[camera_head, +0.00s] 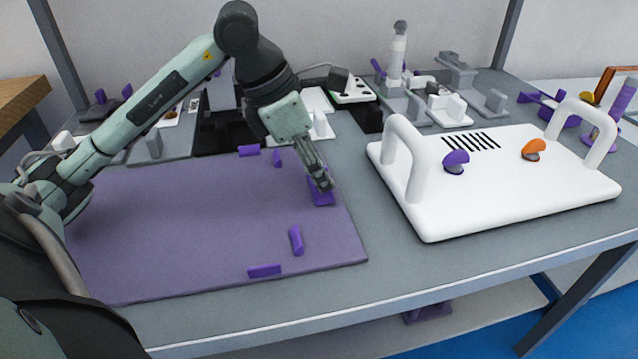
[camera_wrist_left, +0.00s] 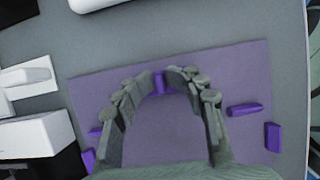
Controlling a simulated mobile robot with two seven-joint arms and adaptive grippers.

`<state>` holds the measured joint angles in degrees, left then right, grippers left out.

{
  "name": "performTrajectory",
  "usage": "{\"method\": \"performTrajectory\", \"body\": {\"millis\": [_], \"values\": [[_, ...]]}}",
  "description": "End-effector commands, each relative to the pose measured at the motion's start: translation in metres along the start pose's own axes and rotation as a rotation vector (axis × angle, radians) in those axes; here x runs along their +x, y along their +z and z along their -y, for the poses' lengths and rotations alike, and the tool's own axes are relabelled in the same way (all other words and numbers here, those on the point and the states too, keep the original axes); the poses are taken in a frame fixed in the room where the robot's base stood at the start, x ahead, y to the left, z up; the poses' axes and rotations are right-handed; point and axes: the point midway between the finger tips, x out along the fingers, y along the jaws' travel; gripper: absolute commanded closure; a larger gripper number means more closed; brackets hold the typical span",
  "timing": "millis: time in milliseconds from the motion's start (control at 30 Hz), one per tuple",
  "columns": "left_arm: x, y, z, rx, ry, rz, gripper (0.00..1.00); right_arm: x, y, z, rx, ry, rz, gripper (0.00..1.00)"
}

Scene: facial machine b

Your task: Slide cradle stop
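The cradle stop (camera_head: 321,196), a small purple block with an upright part, sits at the right edge of the purple mat (camera_head: 190,215). My left gripper (camera_head: 321,183) reaches down onto it from above. In the left wrist view, the fingers (camera_wrist_left: 160,78) bend inward and close around the purple upright part (camera_wrist_left: 159,85), which shows between the fingertips. The fingers hide part of the stop. My right gripper is out of view.
Several loose purple pieces lie on the mat, including one at the front edge (camera_head: 264,271) and one nearby (camera_head: 296,240). A white panel with two handles (camera_head: 490,185) stands to the right. Grey parts (camera_head: 460,85) stand at the back. The table strip right of the mat is clear.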

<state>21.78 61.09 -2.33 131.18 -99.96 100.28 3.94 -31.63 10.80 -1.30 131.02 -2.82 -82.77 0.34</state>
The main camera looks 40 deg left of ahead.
Motion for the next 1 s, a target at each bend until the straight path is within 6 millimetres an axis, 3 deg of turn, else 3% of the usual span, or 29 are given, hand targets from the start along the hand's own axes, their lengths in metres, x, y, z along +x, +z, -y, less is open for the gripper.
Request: {"method": "performTrajectory", "body": {"millis": [233,700,1000], "values": [[0.002,-0.004,0.003,0.001,-0.012,-0.018,0.77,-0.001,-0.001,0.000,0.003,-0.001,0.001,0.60],[-0.042,0.017,0.002,0.002,-0.005,-0.008,0.78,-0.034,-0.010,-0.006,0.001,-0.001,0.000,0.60],[-0.045,0.018,0.001,0.002,-0.004,-0.005,0.78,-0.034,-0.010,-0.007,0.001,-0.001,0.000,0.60]]}}
